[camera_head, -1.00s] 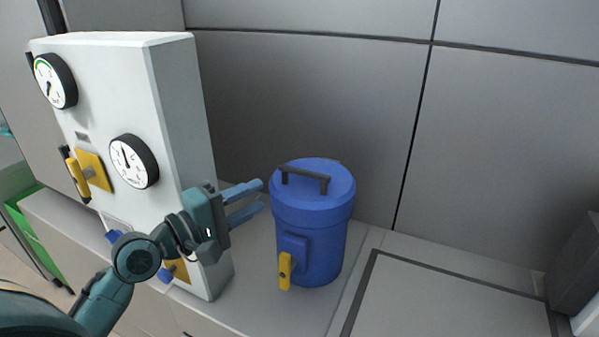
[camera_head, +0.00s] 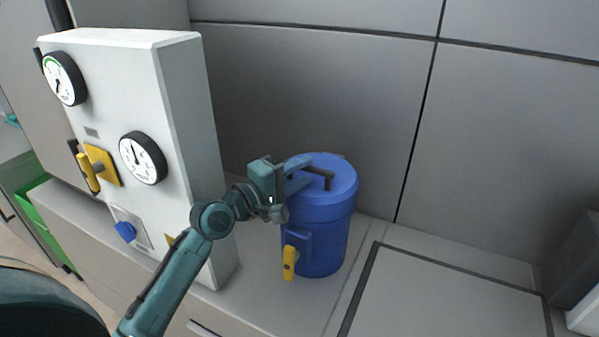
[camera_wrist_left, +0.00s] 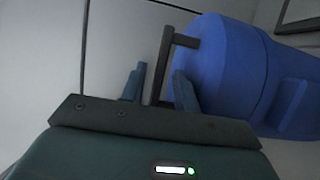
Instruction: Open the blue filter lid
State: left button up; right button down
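The blue filter (camera_head: 322,240) is an upright canister on the counter, with a round blue lid (camera_head: 345,178) on top. The lid sits on the canister and carries a dark bar handle (camera_head: 323,181). My left gripper (camera_head: 307,173) is at the lid's left side, with its fingers reaching the handle. In the left wrist view the fingers are apart, and the handle (camera_wrist_left: 163,65) shows between them with gaps on both sides. A yellow lever (camera_head: 289,263) hangs at the canister's lower front. My right gripper is not in view.
A white panel box (camera_head: 185,120) with two round gauges, a yellow lever and a blue knob stands to the left of the filter. A grey wall (camera_head: 320,90) is behind. The counter to the right, with a dark-framed panel (camera_head: 440,300), is clear.

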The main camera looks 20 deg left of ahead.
pick_arm(q)
grip_shut()
dwell(0.4)
jog(key=shift+w+r+p, duration=0.15)
jog(key=shift+r+p, duration=0.25)
jog(key=shift+r, duration=0.15)
jog(key=w+r+n+g+y+p, duration=0.1)
jog(key=w+r+g, duration=0.4)
jog(key=w+r, duration=0.2)
jog(key=shift+w+n+y, duration=0.3)
jog(key=shift+w+n, duration=0.1)
jog(key=shift+w, duration=0.3)
jog(key=shift+d+r, duration=0.1)
jog(key=shift+r, duration=0.05)
